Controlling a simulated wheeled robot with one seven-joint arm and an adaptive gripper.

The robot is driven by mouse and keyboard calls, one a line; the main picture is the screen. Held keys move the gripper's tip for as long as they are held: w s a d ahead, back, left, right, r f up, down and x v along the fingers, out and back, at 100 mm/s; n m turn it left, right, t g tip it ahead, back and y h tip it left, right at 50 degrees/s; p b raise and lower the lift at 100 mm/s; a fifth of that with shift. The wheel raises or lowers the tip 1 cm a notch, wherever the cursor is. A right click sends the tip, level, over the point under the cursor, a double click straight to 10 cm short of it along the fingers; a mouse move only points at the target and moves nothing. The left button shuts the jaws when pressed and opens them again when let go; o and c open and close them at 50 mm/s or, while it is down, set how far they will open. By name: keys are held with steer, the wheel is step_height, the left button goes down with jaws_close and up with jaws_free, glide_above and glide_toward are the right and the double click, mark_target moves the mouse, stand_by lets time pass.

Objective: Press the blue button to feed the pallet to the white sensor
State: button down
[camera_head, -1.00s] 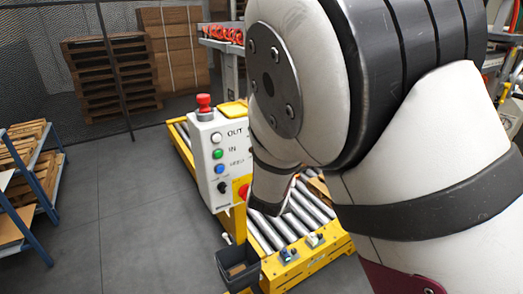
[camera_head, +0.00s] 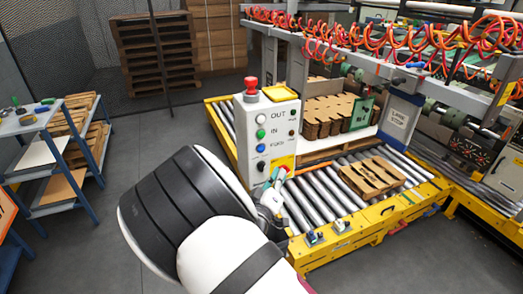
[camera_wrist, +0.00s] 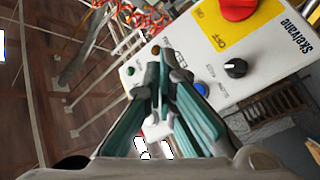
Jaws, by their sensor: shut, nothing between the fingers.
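The white control box (camera_head: 283,128) stands at the near left of the roller conveyor. Its blue button (camera_head: 261,148) is below the green one and above a black knob. The blue button also shows in the wrist view (camera_wrist: 201,88), right of my fingers and apart from them. My gripper (camera_head: 279,177) is in front of the box's lower part. In the wrist view its teal fingers (camera_wrist: 163,72) are shut and empty, close to the panel. A brown slatted pallet-like piece (camera_head: 372,177) lies on the rollers. I cannot pick out the white sensor with certainty.
A red mushroom button (camera_head: 251,84) tops the box. A black knob (camera_wrist: 235,68) and a red knob sit on the panel. Brown cardboard blanks (camera_head: 325,118) stand behind. Small devices (camera_head: 341,226) sit on the yellow conveyor frame (camera_head: 385,211).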

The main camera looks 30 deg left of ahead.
mark_target(261, 149)
steer(key=shift+a, duration=0.1)
steer(key=shift+w+a+b, duration=1.45)
steer(key=shift+a, duration=0.2)
steer(key=shift+w+a+b, duration=1.4)
steer(key=shift+a, duration=0.2)
steer(key=shift+w+a, duration=0.1)
steer(key=shift+w+a, duration=0.2)
